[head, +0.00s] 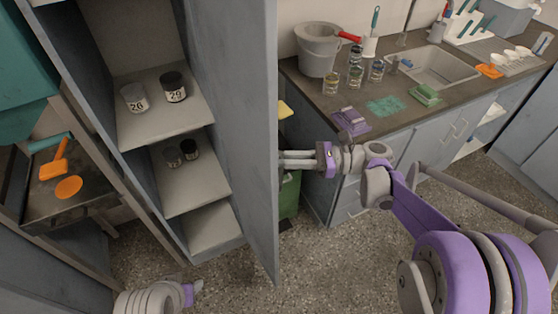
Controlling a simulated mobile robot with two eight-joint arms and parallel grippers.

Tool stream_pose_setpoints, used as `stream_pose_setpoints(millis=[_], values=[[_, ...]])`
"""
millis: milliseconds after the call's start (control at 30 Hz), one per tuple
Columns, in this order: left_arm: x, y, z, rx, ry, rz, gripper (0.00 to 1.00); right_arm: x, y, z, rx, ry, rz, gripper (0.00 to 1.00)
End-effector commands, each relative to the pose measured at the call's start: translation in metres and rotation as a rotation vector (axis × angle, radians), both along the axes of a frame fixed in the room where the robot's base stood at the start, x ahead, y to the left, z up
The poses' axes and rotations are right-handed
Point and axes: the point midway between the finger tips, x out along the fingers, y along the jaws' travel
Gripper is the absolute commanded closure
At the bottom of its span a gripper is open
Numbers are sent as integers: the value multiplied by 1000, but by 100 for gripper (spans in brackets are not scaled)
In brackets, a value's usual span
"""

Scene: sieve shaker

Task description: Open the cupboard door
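The tall grey cupboard (139,150) stands at left centre with its shelves exposed. Its grey door (238,130) stands open, swung out to the right of the shelves, its free edge toward the worktop. My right gripper (285,160) reaches in from the right, its fingers pointing left at the door's free edge. The fingertips seem to end at or behind that edge; contact and finger gap are unclear. My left gripper (197,287) is low at the bottom edge, below the cupboard and away from the door, only partly visible.
Labelled jars (174,87) stand on the upper shelf, with small jars below. The worktop (317,90) at right carries a bucket (319,50), glasses and a sink. A green bin (289,195) stands behind the door. Speckled floor (330,265) is clear in front.

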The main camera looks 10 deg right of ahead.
Motion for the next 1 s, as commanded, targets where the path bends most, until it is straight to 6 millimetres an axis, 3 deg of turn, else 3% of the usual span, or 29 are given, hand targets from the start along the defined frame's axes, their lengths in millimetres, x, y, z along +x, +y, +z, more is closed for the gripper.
stream_pose_setpoints(millis=[667,700,733,1000], values=[[0,0,0,0,0,0,50,4,-3,1,2,0,-5,100],[0,0,0,0,0,0,50,4,-3,1,2,0,-5,78],[0,0,0,0,0,0,50,4,-3,1,2,0,-5,73],[0,0,0,0,0,0,50,3,-3,0,1,0,-4,73]])
